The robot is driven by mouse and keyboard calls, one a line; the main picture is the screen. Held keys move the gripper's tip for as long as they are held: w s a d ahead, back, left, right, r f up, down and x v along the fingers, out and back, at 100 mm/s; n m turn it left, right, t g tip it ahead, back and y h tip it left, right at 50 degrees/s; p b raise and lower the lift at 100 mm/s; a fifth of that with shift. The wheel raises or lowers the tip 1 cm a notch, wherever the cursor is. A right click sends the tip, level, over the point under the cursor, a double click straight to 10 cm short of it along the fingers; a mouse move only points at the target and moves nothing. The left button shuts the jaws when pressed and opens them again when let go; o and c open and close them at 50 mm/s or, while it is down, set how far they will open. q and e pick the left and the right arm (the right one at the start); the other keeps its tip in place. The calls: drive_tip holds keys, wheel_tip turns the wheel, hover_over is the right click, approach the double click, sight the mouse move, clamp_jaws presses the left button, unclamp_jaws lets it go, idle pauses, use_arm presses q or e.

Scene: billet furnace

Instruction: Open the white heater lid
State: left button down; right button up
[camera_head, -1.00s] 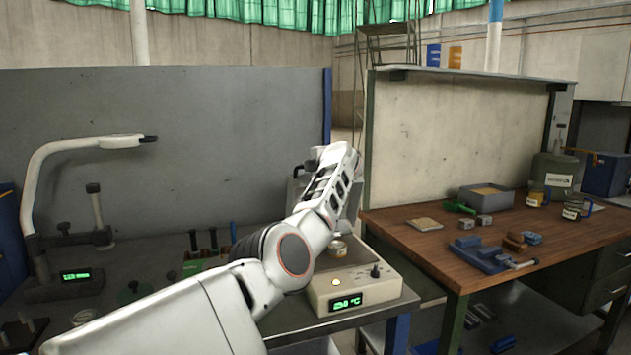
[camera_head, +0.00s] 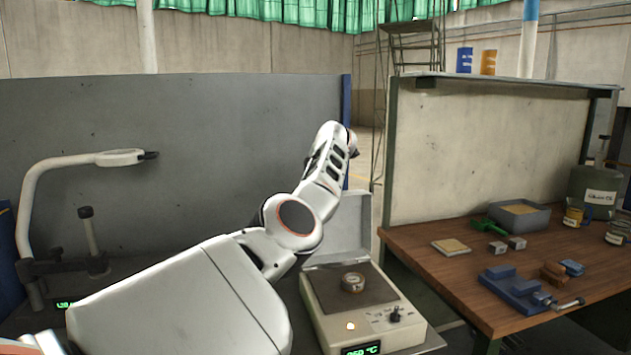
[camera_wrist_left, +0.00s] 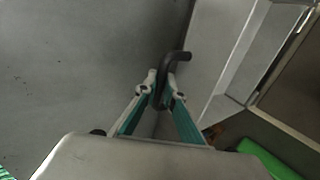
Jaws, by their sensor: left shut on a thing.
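The white heater (camera_head: 411,335) stands on the bench at the lower middle of the head view, with a lit green display. Its pale lid (camera_head: 352,222) stands raised, roughly upright, at the back edge, partly hidden by my left arm. In the left wrist view my left gripper (camera_wrist_left: 161,90) is shut on a dark bent handle (camera_wrist_left: 179,56), next to the pale lid panel (camera_wrist_left: 205,55). In the head view the fingertips are hidden. My right gripper is not in view.
A grey panel (camera_head: 150,170) stands behind the bench, with a white lamp arm (camera_head: 35,200) at left. A wooden workbench (camera_head: 440,285) at right holds a blue vise (camera_head: 515,300) and a grey tray (camera_head: 520,215).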

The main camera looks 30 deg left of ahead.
use_arm(q)
drive_tip(key=shift+d+f, duration=0.1)
drive_tip(key=shift+f, duration=0.05)
drive_tip(key=c, duration=2.2)
unclamp_jaws()
drive_tip(key=shift+o, duration=0.2)
drive_tip(key=v, duration=0.7)
drive_tip(key=shift+s+r, duration=0.25)
